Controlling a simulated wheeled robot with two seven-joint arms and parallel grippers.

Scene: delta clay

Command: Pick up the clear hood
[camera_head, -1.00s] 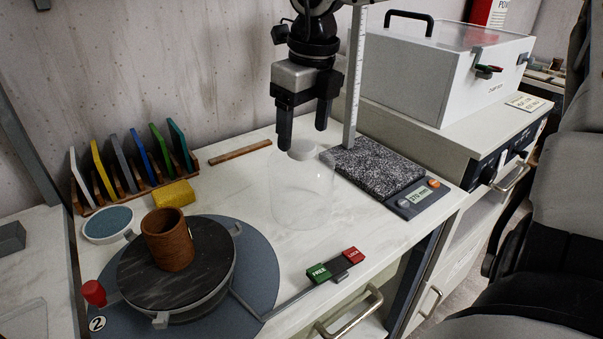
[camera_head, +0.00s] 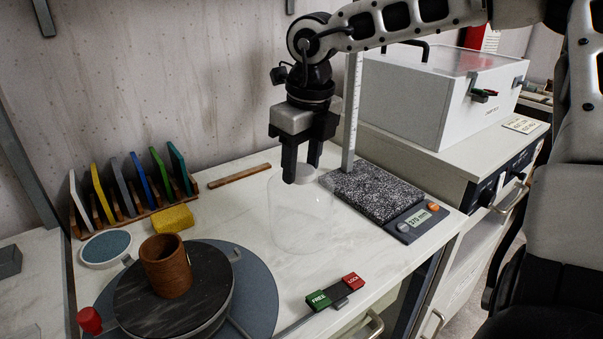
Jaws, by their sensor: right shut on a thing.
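The clear hood (camera_head: 301,222) is a transparent dome with a pale round knob on top. It stands on the white worktop in the middle of the camera_head view; its lower edge is faint. My right gripper (camera_head: 304,172) comes down from above and is shut on the hood's knob. Its two dark fingers sit on either side of the knob. I cannot clearly tell whether the hood's rim touches the worktop. My left gripper is not in view.
A granite slab height gauge (camera_head: 375,190) with an upright scale stands close right of the hood. A brown clay cylinder (camera_head: 166,265) sits on a dark turntable at left. A yellow sponge (camera_head: 172,218), a rack of coloured tools and a FREE/LOCK switch (camera_head: 335,293) are nearby.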

